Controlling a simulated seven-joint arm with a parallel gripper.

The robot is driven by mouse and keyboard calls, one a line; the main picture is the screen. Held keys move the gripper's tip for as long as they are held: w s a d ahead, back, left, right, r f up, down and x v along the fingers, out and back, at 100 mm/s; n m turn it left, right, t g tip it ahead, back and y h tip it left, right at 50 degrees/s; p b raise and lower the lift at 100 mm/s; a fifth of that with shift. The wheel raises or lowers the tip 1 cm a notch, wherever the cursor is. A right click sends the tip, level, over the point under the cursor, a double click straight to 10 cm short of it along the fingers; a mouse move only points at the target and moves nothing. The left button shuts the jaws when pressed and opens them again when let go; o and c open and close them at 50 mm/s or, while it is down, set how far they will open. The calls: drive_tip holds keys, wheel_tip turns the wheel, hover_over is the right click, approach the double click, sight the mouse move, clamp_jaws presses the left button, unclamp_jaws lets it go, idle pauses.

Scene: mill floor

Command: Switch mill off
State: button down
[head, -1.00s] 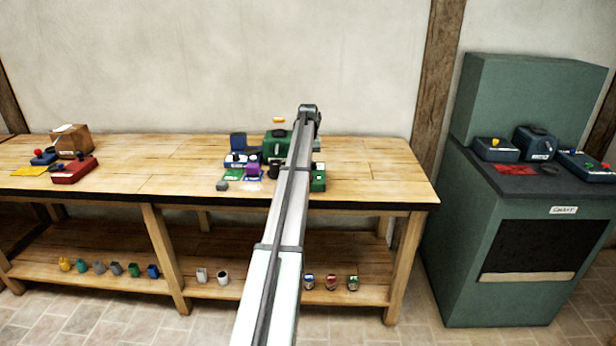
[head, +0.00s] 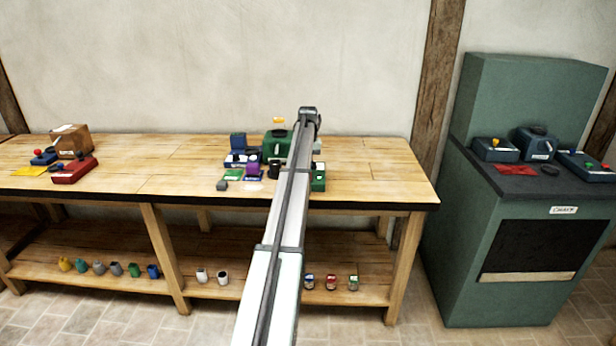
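A green machine (head: 277,143) stands at the back of the wooden bench, partly behind my arm; it may be the mill, but I cannot read a label on it. A small orange piece (head: 279,121) shows above it. In front are a blue box (head: 238,141), a purple piece (head: 253,164), a dark cup-like piece (head: 274,168) and another green block (head: 319,177) right of my arm. Any switch is too small to tell or hidden. My arm reaches up across the bench and bends near the wall; my gripper is hidden behind it.
The wooden bench (head: 385,172) is bare at right. A red box (head: 75,170) and brown box (head: 71,140) stand at its left. Small jars and blocks line the lower shelf (head: 90,283). A green cabinet (head: 455,240) at right carries dark blue machines (head: 535,145) with knobs.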

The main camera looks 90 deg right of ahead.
drive_tip(key=shift+f, duration=0.55)
idle(0.4)
drive_tip(key=shift+r, duration=3.5)
